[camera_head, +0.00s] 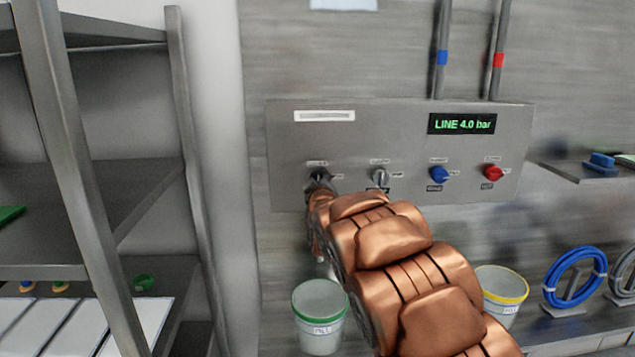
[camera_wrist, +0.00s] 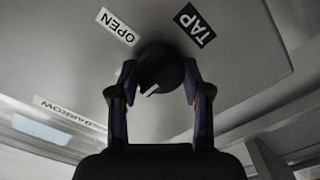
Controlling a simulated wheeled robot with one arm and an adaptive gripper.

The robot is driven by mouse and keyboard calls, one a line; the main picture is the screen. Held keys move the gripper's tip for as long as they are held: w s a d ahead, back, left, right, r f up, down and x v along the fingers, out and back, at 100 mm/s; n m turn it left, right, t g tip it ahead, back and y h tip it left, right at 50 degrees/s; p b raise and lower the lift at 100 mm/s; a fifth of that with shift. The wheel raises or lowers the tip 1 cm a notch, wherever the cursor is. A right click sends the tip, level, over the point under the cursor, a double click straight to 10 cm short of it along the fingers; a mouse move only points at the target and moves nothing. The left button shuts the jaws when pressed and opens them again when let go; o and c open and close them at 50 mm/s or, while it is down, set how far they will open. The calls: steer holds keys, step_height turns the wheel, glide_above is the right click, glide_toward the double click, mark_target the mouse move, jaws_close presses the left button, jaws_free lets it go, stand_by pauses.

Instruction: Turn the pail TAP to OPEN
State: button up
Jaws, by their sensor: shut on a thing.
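The tap knob (camera_wrist: 161,68) is a dark round knob on the grey panel, with a short white mark pointing to the lower left in the wrist view. A dark TAP label (camera_wrist: 194,25) and a white OPEN label (camera_wrist: 116,26) show upside down beyond it. The white mark does not point at the OPEN label. My gripper (camera_wrist: 159,76) is shut on the knob, one finger on each side. In the head view my gripper (camera_head: 319,184) is at the leftmost knob of the panel, and my arm partly hides it. A green-rimmed pail (camera_head: 320,328) stands below.
The panel (camera_head: 400,135) also bears a grey selector (camera_head: 379,177), a blue knob (camera_head: 440,176), a red knob (camera_head: 493,173) and a "LINE 4.0 bar" display (camera_head: 462,124). A yellow-rimmed pail (camera_head: 503,306) and a blue hose coil (camera_head: 575,280) are right. Metal shelving (camera_head: 150,235) stands left.

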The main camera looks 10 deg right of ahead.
steer(key=c, duration=0.5)
steer(key=shift+f+m+b, duration=0.1)
steer(key=shift+m+b, duration=0.2)
steer(key=shift+b, duration=0.15)
steer(key=m+b, duration=0.8)
steer(key=m, duration=0.9)
steer(key=shift+d+b, duration=0.2)
steer(key=shift+b, duration=0.15)
steer(key=shift+m, duration=0.3)
steer(key=o, duration=1.2)
